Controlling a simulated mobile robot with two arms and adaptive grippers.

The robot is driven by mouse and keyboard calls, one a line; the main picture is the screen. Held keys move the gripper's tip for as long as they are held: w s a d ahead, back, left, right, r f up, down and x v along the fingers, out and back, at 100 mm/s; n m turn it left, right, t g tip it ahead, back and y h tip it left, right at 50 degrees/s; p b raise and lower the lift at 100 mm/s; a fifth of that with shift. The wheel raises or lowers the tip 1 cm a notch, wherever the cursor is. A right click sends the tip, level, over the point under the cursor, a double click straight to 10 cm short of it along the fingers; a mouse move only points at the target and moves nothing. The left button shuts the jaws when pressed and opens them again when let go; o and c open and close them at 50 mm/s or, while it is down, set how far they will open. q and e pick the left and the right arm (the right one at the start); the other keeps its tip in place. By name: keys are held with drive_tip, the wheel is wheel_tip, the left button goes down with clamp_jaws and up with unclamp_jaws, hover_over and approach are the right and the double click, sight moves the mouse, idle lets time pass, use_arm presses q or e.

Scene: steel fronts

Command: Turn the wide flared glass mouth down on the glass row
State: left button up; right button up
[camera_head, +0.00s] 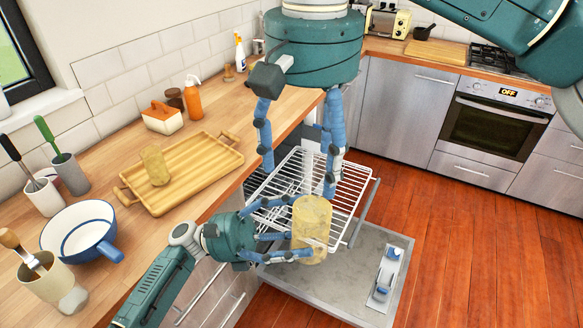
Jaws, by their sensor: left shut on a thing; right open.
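A yellowish see-through glass (312,228) is in my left gripper (298,230), which is shut on it from the left. It is held over the front of the white wire rack (352,192), above the opened dishwasher door (345,280). I cannot tell for sure which end is its mouth. My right gripper (298,185) points down from above, open, its blue fingers spread over the rack behind the glass. A tall, narrow clear shape (307,165) shows between those fingers, apparently at the rack. Its details are unclear. The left fingers partly cover the held glass.
Another yellowish glass (155,165) is on the wooden tray (205,178) on the counter. The red floor (480,250) at right is clear.

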sight(312, 205)
drive_tip(key=shift+w+d+f+m, duration=0.25)
drive_tip(key=shift+d+f, duration=0.1)
drive_tip(key=shift+f, duration=0.15)
drive_tip(key=shift+w+d+f+m, duration=0.1)
drive_tip(key=shift+d+f+m, duration=0.2)
drive_tip(key=shift+f, duration=0.2)
wheel_tip(312, 205, down, 10)
drive_tip(key=shift+r, duration=0.15)
drive_tip(key=shift+a+f, duration=0.15)
drive_tip(key=shift+f, duration=0.55)
drive_tip(key=shift+c, duration=0.2)
drive_tip(key=shift+s, duration=0.1)
drive_tip(key=c, duration=1.3)
use_arm(q)
drive_tip(key=o, duration=1.4)
drive_tip(key=shift+c, duration=0.2)
use_arm(e)
drive_tip(key=shift+c, duration=0.2)
use_arm(q)
drive_tip(key=shift+a, duration=0.1)
